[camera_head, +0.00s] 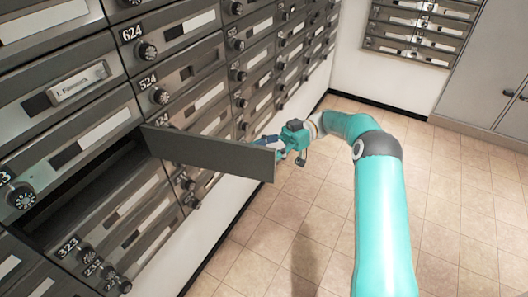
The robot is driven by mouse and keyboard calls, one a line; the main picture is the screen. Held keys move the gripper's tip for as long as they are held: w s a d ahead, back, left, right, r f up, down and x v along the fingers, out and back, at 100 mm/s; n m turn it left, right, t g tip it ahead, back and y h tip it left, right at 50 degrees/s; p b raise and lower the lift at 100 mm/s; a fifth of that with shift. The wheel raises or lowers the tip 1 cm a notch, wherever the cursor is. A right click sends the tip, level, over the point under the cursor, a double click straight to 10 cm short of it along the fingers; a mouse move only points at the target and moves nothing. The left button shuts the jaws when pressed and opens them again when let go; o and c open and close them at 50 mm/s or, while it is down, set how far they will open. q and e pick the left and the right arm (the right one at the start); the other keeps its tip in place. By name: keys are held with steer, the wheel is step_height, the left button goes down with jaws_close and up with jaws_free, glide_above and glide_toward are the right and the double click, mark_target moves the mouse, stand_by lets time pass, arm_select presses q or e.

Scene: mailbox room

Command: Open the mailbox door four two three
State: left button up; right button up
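A dark grey mailbox door (215,155) stands swung out from the wall, hinged at the right side of a dark open compartment (85,185). The dial (21,197) left of this compartment has a number cut off by the picture edge; only its last digit, 3, shows. The row below is labelled 323. My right gripper (268,141), teal with dark parts, is at the outer end of the door, on its far side. The door partly hides its fingers, so I cannot tell whether they touch it or how far they are open. My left gripper is out of view.
Closed mailboxes with dials and name slots surround the opening, including one labelled 524 (185,85). The tiled floor (255,240) is clear. More mailboxes (420,30) and a grey cabinet (490,70) stand at the back right.

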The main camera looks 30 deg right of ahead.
steer(key=shift+w+a, duration=0.35)
steer(key=shift+w, duration=0.1)
jaws_close()
steer(key=o, duration=1.2)
jaws_free()
steer(key=shift+o, duration=1.1)
steer(key=shift+w+a+f, duration=0.15)
steer(key=shift+w+a, duration=0.15)
steer(key=shift+w, duration=0.2)
steer(key=shift+s+d, duration=0.15)
steer(key=shift+s, duration=0.05)
steer(key=shift+r+t, duration=0.25)
steer(key=shift+t, duration=0.15)
